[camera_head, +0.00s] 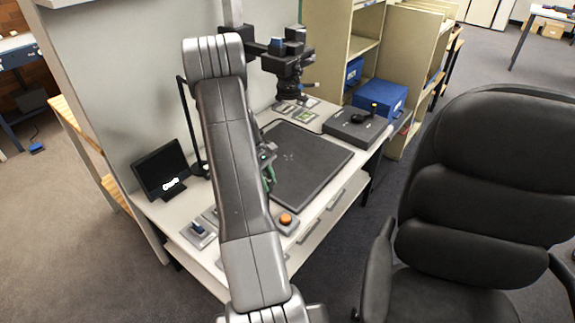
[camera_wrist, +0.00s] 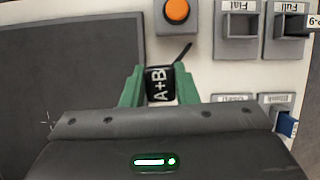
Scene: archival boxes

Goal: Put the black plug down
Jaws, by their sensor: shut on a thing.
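The black plug (camera_wrist: 158,88), marked "A+B" in white, sits between the green fingers of my gripper (camera_wrist: 160,72) in the wrist view. A thin dark stub or cord sticks out from its upper right. My gripper is shut on it, above the pale desk top beside the dark mat (camera_wrist: 70,60). In the head view the green fingers show just right of my arm, over the left part of the mat (camera_head: 315,160). The plug cannot be made out there. Whether it touches the desk is unclear.
An orange button (camera_wrist: 177,10) is just beyond the plug. Grey holders labelled "Flat" (camera_wrist: 240,42) and "Full" (camera_wrist: 288,45) stand to its right. A blue plug (camera_wrist: 288,125) sits in a nearer holder. A small black screen (camera_head: 160,170) and an office chair (camera_head: 470,200) flank the work area.

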